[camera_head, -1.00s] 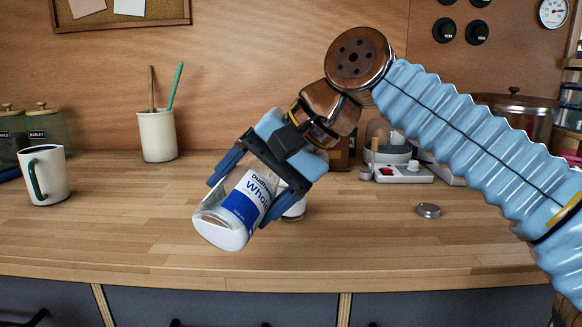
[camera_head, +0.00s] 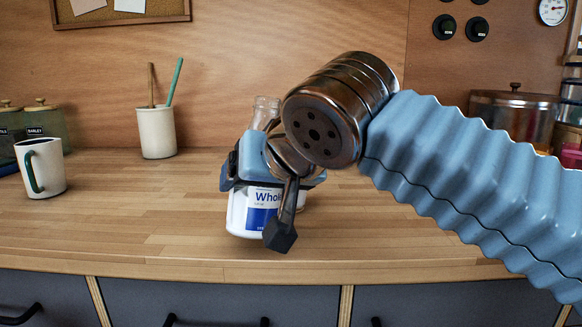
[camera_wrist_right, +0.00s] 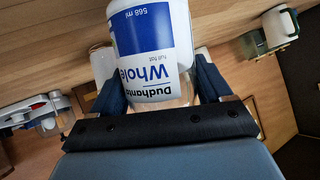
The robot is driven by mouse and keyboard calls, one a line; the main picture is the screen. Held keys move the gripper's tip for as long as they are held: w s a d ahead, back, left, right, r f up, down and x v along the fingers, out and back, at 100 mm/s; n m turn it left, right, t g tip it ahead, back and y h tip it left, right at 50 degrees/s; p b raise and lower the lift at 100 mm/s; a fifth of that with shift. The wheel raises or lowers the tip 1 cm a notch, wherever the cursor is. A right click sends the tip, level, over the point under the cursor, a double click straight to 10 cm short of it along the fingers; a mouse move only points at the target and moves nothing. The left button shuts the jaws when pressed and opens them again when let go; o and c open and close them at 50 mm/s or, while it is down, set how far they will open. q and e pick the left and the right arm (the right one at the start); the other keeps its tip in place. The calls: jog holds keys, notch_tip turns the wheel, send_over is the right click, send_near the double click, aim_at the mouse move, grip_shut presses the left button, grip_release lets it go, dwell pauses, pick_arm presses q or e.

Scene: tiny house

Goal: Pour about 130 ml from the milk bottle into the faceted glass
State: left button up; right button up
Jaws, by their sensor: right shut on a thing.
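The milk bottle (camera_head: 262,208), with a clear neck and a blue-and-white "Whole" label, is nearly upright near the counter's front. My right gripper (camera_head: 254,195) is shut around its body. I cannot tell whether its base touches the counter. In the right wrist view the bottle (camera_wrist_right: 146,45) appears upside down between the fingers (camera_wrist_right: 155,92). The faceted glass is mostly hidden; a pale sliver beside the bottle (camera_head: 303,200) may be it, and a pale vessel (camera_wrist_right: 101,62) in the wrist view may be it too. My left gripper is out of view.
A white mug (camera_head: 41,168) with a green handle stands at the left. A utensil cup (camera_head: 157,133) and lidded jars (camera_head: 42,120) stand further back. A copper pot (camera_head: 512,115) is at the back right. The counter left of the bottle (camera_head: 130,205) is clear.

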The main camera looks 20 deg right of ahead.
jog(key=shift+w+d+f+n+t+h+b, duration=0.2)
jog(key=shift+f+n+t+h+b, duration=0.3)
jog(key=shift+t+b, duration=0.65)
pick_arm(q)
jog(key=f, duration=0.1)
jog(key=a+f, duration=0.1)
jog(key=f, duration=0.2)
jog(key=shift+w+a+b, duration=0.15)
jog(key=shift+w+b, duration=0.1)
jog(key=shift+b, duration=0.15)
pick_arm(e)
jog(key=shift+d+r+t, duration=0.1)
jog(key=shift+r+t, duration=0.15)
jog(key=shift+w+n, duration=0.1)
jog(key=shift+n, duration=0.2)
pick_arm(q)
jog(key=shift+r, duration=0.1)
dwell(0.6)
